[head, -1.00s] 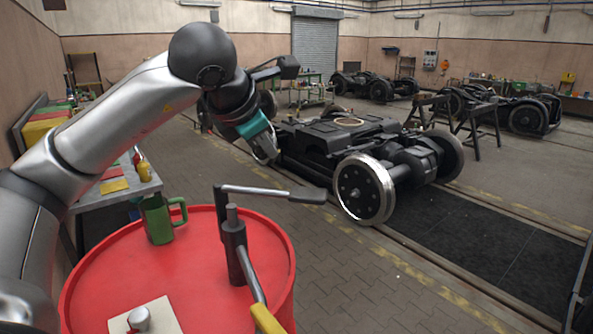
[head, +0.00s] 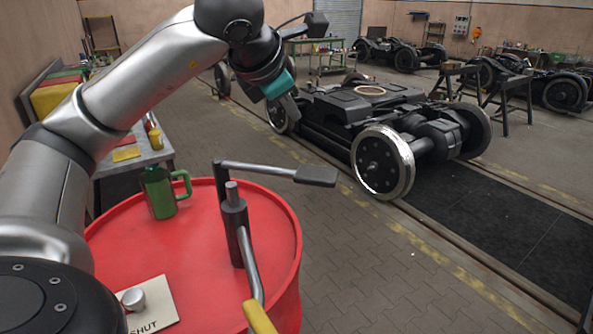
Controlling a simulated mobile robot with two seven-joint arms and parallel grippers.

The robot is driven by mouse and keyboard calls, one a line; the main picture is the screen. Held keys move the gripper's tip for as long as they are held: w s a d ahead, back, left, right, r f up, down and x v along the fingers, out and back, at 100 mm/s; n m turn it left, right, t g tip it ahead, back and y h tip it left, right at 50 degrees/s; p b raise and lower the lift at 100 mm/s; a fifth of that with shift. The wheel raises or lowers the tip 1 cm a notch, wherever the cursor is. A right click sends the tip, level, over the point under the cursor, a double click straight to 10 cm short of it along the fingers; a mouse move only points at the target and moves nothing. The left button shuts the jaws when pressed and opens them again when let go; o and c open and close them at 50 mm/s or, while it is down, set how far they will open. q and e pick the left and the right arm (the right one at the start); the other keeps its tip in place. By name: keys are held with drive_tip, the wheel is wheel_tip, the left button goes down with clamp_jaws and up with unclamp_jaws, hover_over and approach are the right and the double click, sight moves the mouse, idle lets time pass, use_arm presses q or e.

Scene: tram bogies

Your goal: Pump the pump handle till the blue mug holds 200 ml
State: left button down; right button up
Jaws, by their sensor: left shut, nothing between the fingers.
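A dark pump post (head: 236,225) stands on a red drum (head: 130,250). From its top a bent metal arm runs right to a flat black end (head: 316,176). A second rod slopes down toward me to a yellow grip (head: 259,317). I cannot tell which is the pump handle. A green mug (head: 161,194) stands upright on the drum, left of the post; its contents are hidden. No blue mug shows. My left gripper (head: 289,108) is shut and empty, in the air above and beyond the post, touching nothing. My right gripper is out of view.
A card marked "SHUT" with a silver knob (head: 133,299) is at the drum's front left. A workbench (head: 150,160) with a yellow bottle (head: 155,138) stands behind the mug. A tram bogie (head: 384,163) stands beyond the drum.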

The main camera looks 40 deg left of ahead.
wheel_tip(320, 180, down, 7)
drive_tip(key=b, duration=0.7)
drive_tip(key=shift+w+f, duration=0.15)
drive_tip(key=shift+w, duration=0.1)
idle(1.3)
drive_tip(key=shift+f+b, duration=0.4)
drive_tip(key=shift+b, duration=0.05)
